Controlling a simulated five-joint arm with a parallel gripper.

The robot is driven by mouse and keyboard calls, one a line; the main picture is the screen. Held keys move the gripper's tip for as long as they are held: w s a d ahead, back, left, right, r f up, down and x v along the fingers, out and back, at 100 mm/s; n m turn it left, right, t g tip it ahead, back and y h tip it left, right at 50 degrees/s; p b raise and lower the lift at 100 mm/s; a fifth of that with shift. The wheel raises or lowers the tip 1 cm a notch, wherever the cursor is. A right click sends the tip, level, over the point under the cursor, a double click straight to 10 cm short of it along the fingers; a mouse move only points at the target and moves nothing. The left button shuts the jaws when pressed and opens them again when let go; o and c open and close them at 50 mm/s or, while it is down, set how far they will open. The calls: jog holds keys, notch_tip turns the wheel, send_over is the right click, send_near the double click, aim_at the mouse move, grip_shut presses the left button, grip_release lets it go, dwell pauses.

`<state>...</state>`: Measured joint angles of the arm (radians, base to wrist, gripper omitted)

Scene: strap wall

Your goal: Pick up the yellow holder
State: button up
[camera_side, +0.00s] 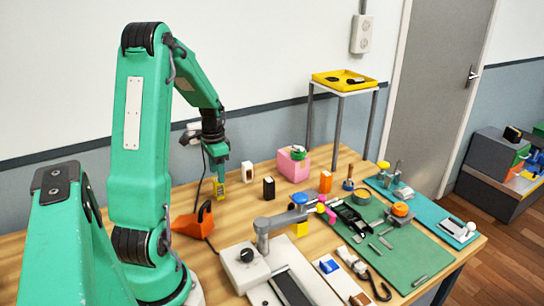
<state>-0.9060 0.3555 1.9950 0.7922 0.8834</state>
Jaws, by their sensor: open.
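A small yellow upright piece with dark marks, which looks like the yellow holder (219,190), is at the left rear of the wooden table. My gripper (219,178) points straight down right over it, with the fingertips at its top. The jaws are open; the gap between them is too small to make out. I cannot tell whether the fingers touch the piece. Its base seems to be on or close to the tabletop.
An orange tool (195,221) with a black cord lies just in front. A white block (247,172) and a black block (268,188) stand to the right, then a pink container (293,165).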

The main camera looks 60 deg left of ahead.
aim_at(218, 185)
jog(key=shift+f, duration=3.15)
jog(key=c, duration=1.1)
jog(key=shift+r, duration=0.15)
jog(key=shift+r, duration=0.45)
notch_tip(218, 185, up, 3)
jog(key=shift+r, duration=0.15)
jog(key=w+d+r, duration=0.1)
jog(key=d+r, duration=0.1)
jog(key=d, duration=0.1)
jog(key=w+d+r, duration=0.1)
jog(key=d+r, duration=0.1)
jog(key=d, duration=0.2)
jog(key=w+d+r, duration=0.2)
jog(key=d, duration=0.2)
jog(key=shift+r, duration=0.3)
